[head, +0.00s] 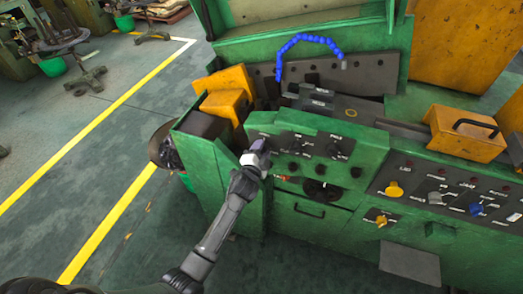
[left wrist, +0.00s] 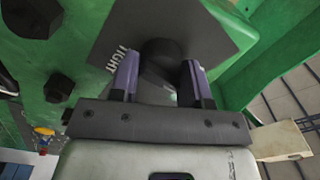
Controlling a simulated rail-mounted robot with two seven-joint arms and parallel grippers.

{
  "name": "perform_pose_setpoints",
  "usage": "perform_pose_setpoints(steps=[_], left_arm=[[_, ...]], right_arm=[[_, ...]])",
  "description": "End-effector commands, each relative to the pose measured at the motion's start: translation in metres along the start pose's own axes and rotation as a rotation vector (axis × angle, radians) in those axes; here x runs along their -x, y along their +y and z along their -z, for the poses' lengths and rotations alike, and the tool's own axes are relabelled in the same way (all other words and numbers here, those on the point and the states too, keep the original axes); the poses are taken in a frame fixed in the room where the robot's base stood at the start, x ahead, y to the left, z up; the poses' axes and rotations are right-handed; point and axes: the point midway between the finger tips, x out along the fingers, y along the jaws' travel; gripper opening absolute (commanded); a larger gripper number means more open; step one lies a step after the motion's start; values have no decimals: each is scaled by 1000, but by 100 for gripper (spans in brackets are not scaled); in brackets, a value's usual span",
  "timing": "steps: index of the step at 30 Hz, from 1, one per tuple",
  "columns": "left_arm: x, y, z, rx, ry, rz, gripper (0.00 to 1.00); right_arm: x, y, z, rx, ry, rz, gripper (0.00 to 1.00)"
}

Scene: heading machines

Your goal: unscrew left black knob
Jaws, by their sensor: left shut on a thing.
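My left gripper (head: 259,149) reaches the left end of the green machine's front control panel. In the left wrist view, its two purple-grey fingers (left wrist: 160,68) stand on either side of a round black knob (left wrist: 163,52) and are shut on it. The knob sits on a dark plate (left wrist: 215,38) with white lettering that reads "TIGHT". In the head view this knob is hidden behind the gripper. My right gripper is not in view.
Another black knob (head: 334,151) and a dark round handle (head: 322,190) are to the right on the panel. A yellow knob (head: 393,189) and a blue knob (head: 476,209) are farther right. A blue segmented hose (head: 308,39) arches above. Open floor (head: 75,190) lies to the left.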

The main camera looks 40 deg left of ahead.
Motion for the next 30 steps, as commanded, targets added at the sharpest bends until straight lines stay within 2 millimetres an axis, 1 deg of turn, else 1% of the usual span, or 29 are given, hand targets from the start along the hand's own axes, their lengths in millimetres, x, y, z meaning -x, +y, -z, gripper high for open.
perform_pose_setpoints(steps=[2, 3, 9, 10, 17, 20, 23, 26, 30], left_arm=[[0, 1, 0, -1, -1, -2, 19], [0, 1, 0, -1, -1, -2, 47], [0, 0, 0, -1, -1, -1, 66], [0, 0, 0, -1, -1, -1, 68], [1, 0, 0, -1, 0, -1, 68], [6, 1, 0, -2, -1, -1, 68], [19, 1, -1, -2, -1, -2, 68], [37, 1, -1, -3, -1, -2, 68], [66, 2, -1, -1, -1, -3, 68]], right_arm=[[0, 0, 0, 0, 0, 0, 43], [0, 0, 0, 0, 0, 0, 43], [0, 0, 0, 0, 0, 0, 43], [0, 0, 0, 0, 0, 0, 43], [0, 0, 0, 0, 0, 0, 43], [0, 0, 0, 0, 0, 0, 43], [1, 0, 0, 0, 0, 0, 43], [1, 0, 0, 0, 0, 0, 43], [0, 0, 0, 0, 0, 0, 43]])
